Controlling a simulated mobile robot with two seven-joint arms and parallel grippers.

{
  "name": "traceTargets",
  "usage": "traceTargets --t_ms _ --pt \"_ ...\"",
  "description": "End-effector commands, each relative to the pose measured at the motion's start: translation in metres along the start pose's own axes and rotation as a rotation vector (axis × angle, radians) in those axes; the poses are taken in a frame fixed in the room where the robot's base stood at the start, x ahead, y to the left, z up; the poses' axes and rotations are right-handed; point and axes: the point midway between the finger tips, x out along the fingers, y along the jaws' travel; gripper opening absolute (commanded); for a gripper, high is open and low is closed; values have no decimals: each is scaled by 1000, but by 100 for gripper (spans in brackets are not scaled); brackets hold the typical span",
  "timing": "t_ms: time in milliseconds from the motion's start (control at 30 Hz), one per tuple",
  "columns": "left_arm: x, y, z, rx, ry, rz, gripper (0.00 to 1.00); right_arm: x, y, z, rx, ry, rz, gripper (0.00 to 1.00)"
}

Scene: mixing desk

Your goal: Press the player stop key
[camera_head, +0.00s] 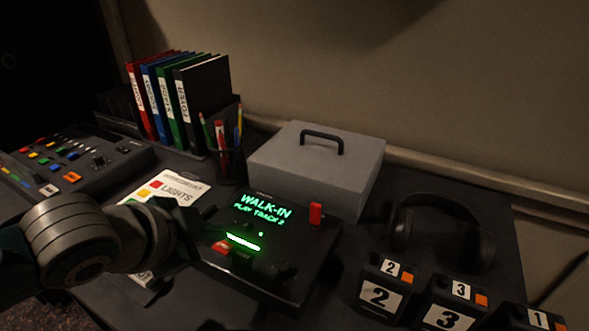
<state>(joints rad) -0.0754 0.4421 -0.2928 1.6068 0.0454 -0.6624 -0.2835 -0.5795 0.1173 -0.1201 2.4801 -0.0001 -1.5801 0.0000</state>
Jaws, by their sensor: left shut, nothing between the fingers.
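The player (300,290) is a dark box in the middle of the desk. Its display (262,208) glows green and reads "WALK-IN" and "PLAY TRACK 2". Below it is a lit green bar (244,241). A red key (222,247) shows at the player's left front, and a red part (316,213) stands up at its back right. My left gripper (204,232) is shut and empty, at the player's left side close to the red key. The dim light hides its exact fingertips and whether it touches. Which key is stop cannot be read. My right gripper is not in view.
A mixing desk (75,160) lies left. Binders (205,100) and a pen cup (228,165) stand behind. A "LIGHTS" sheet (165,192) lies left of the player. A grey box (290,165), headphones (440,205) and numbered blocks (378,295) flank it behind and right.

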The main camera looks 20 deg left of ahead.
Motion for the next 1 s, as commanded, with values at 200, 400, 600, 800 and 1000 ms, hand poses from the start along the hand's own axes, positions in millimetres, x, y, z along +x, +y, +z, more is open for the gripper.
traceTargets --t_ms 200,400,600,800,1000 --pt "2 1 1 0 0 0 0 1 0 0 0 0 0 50" --pt "6 5 4 0 0 0 0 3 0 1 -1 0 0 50" --pt "6 4 4 0 0 0 0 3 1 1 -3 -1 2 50" --pt "6 5 4 0 0 0 0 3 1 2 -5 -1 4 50" --pt "8 6 6 0 0 0 0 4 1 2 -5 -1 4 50"
